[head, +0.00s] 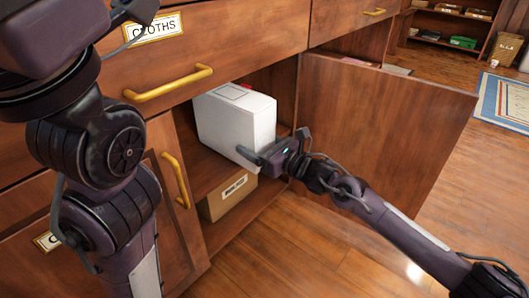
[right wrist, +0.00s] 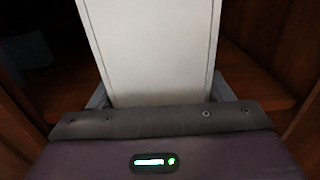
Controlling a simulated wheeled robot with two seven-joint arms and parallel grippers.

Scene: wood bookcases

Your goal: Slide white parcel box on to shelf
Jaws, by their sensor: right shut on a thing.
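The white parcel box (head: 232,118) stands upright in the mouth of the open cabinet, over its middle shelf (head: 205,173). It has a red mark on top. Whether its base touches the shelf is hard to tell. My right gripper (head: 258,157) is shut on the lower front end of the box. In the right wrist view, the white box (right wrist: 152,50) fills the space between the fingers, with the dark cabinet interior on both sides.
A brown labelled box (head: 228,197) sits in the compartment below the shelf. The open cabinet door (head: 385,130) stands out to the right, near my right arm. A drawer labelled CLOTHS (head: 205,50) is above. Wooden floor (head: 300,255) is clear in front.

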